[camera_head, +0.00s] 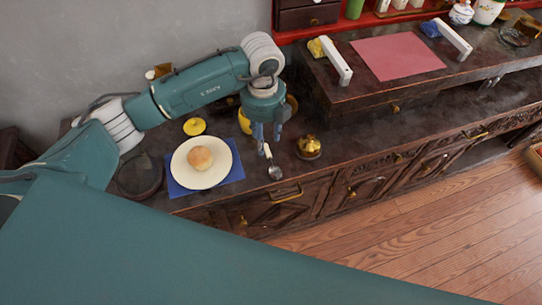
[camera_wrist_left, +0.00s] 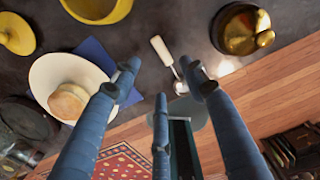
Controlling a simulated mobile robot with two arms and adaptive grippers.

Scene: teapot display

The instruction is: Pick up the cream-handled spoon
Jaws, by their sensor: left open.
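The cream-handled spoon (camera_head: 275,172) lies on the dark wooden counter near its front edge, right of the plate. In the left wrist view its cream handle (camera_wrist_left: 160,49) points away from the fingers and its metal bowl is toward them, partly covered by a finger. My left gripper (camera_head: 268,142) hangs fingers-down over the handle end; its open fingers also show in the left wrist view (camera_wrist_left: 161,82), spread on either side of the spoon with nothing between them. I cannot tell the exact height gap. My right gripper is not in view.
A cream plate (camera_head: 181,173) with a bun (camera_head: 200,159) sits on a blue napkin (camera_head: 238,168) left of the spoon. A brass pot (camera_head: 309,147) stands to its right. A yellow lid (camera_head: 194,126) and a yellow pot (camera_wrist_left: 98,8) are behind. A raised shelf (camera_head: 350,92) is at right.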

